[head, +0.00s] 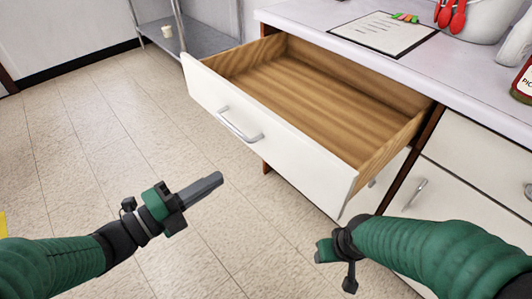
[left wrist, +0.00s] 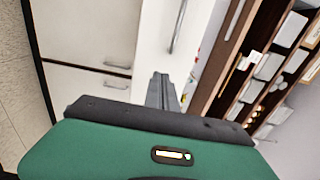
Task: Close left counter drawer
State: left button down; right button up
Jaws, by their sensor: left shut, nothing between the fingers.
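The left counter drawer (head: 270,130) is pulled well out from under the counter and its wooden inside looks empty. Its white front carries a silver bar handle (head: 240,126). My left gripper (head: 219,178) is shut and empty, in front of the drawer and lower in the picture than the handle, apart from it. In the left wrist view the shut fingers (left wrist: 162,80) point toward a white front with a handle (left wrist: 179,27). My right gripper (head: 335,250) is near the drawer's right front corner; its fingers are not clear, and I cannot tell whether it touches anything.
Closed cabinet fronts (head: 470,155) stand right of the drawer. A metal shelf (head: 185,35) stands behind left.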

aim_at(269, 147)
pick_arm(q)
jog(key=b+x, duration=0.4)
jog(key=x, duration=0.8)
jog(key=shift+w+d+f, duration=0.1)
jog(key=shift+d, duration=0.15)
jog(key=shift+w+d, duration=0.15)
jog(key=shift+d, duration=0.05)
